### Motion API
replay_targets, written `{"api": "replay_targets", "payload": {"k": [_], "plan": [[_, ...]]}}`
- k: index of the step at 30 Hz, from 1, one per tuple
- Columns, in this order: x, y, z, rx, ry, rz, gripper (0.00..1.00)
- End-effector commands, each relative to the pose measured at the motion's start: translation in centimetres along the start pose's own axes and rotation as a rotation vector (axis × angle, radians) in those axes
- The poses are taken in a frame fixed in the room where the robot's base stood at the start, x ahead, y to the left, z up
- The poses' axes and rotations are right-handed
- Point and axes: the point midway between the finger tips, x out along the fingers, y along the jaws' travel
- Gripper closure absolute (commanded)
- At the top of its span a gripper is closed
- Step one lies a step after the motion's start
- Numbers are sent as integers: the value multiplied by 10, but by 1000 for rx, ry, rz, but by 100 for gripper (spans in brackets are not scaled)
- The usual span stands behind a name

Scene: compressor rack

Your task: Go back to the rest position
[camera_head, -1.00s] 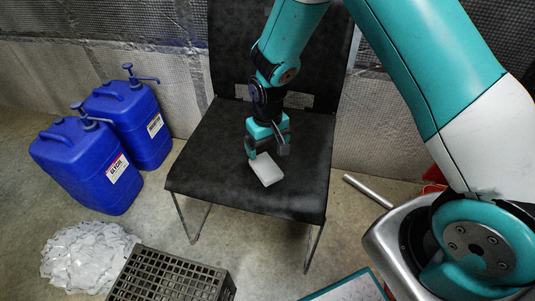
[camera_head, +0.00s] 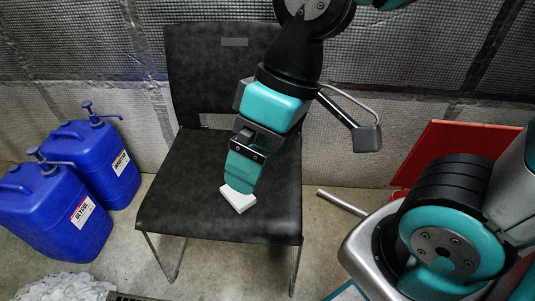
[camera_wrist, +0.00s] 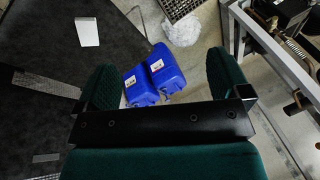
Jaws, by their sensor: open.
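My gripper (camera_head: 243,165) is raised in front of the black chair (camera_head: 185,208) in the head view, and its fingers overlap the white block in the picture. In the wrist view my gripper (camera_wrist: 165,85) has its two teal fingers wide apart with nothing between them. The white block (camera_head: 239,200) lies on the chair seat. It also shows at the upper left of the wrist view (camera_wrist: 87,32), apart from the fingers.
Two blue jugs (camera_head: 55,212) (camera_head: 100,160) stand on the floor left of the chair. A pile of white crumpled material (camera_head: 60,287) lies in front of them. A metal tube (camera_head: 342,202) and a red panel (camera_head: 440,145) are at the right. A dark crate (camera_wrist: 178,8) shows in the wrist view.

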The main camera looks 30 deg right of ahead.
Motion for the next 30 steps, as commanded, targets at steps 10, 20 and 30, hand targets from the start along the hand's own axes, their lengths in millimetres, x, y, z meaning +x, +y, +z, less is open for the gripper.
{"api": "replay_targets", "payload": {"k": [10,20,30], "plan": [[-4,-9,12,-30,4,-10,5],[-34,-18,5,-29,5,-9,5],[-137,-50,-16,-29,6,-9,5]]}}
